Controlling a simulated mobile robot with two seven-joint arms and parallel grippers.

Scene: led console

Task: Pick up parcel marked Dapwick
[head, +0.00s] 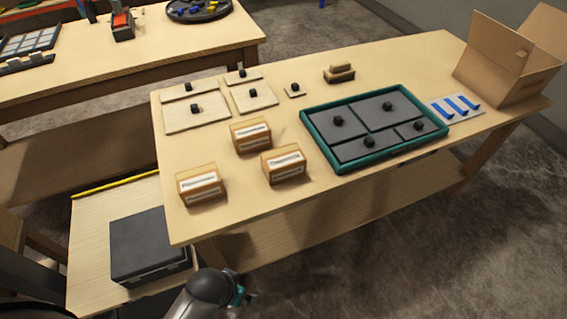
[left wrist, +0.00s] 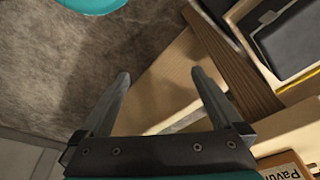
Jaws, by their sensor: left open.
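Three brown parcels with white labels stand on the near left part of the wooden table in the head view: a back one (head: 251,134), a right one (head: 284,164) and a front left one (head: 201,184). Their labels are too small to read, so I cannot tell which is marked Dapwick. My left gripper (left wrist: 160,74) is open and empty there, apart from that parcel. My right gripper is not in view.
A teal-rimmed tray (head: 335,168) with dark knobbed plates fills the table's middle right. Wooden knobbed plates (head: 197,113) lie behind the parcels. An open carton (head: 490,75) and blue pieces (head: 456,105) are at the right. A dark box (head: 145,244) sits on a lower surface at left.

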